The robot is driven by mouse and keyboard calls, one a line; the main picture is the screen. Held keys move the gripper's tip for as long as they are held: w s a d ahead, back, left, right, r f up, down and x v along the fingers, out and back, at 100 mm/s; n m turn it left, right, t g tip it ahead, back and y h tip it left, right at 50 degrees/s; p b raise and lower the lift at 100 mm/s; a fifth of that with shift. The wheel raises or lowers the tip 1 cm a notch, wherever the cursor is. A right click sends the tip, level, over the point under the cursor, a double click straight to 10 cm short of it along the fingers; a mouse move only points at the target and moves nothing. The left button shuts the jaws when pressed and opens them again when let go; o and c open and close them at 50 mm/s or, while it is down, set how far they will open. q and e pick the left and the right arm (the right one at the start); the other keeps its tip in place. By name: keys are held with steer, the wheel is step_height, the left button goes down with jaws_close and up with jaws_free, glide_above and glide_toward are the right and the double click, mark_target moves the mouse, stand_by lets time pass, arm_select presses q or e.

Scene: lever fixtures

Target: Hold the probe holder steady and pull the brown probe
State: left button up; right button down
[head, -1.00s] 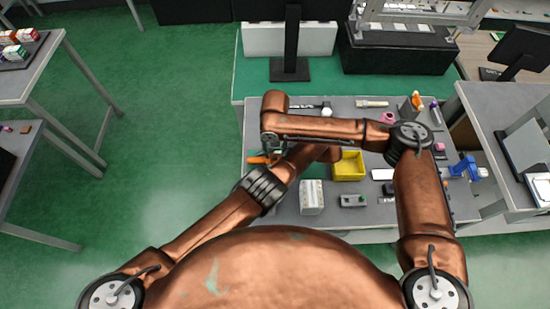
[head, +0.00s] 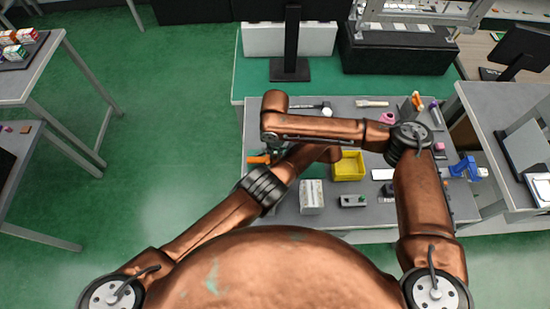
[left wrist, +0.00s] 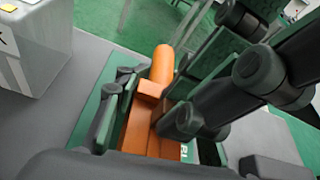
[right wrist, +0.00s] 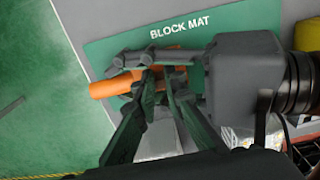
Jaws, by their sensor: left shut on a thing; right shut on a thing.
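An orange piece (head: 258,159) with a rounded rod end and a blocky part lies at the table's left edge, over a green mat. In the left wrist view, my left gripper (left wrist: 147,118) is shut around the blocky part of the orange piece (left wrist: 160,70). In the right wrist view, my right gripper (right wrist: 152,88) is shut at the same orange piece (right wrist: 110,86), beside the left fingers; its exact grip is hidden. Both hands are mostly hidden by my arms in the head view. I cannot make out a separate brown probe or which part is the holder.
The green mat (right wrist: 235,22) reads "BLOCK MAT". A yellow bin (head: 348,167) and a white box (head: 311,196) stand nearby on the grey table. A blue tool (head: 464,167) and several small items lie to the right. Open floor is left of the table.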

arm_select(q)
steer(key=shift+f, duration=0.1)
arm_select(e)
steer(key=shift+r, duration=0.8)
stand_by(1.1)
arm_select(q)
steer(key=shift+c, duration=0.2)
arm_select(e)
steer(key=shift+r, duration=1.9)
steer(key=shift+r, duration=0.1)
steer(key=shift+r, duration=0.9)
arm_select(q)
steer(key=o, duration=1.5)
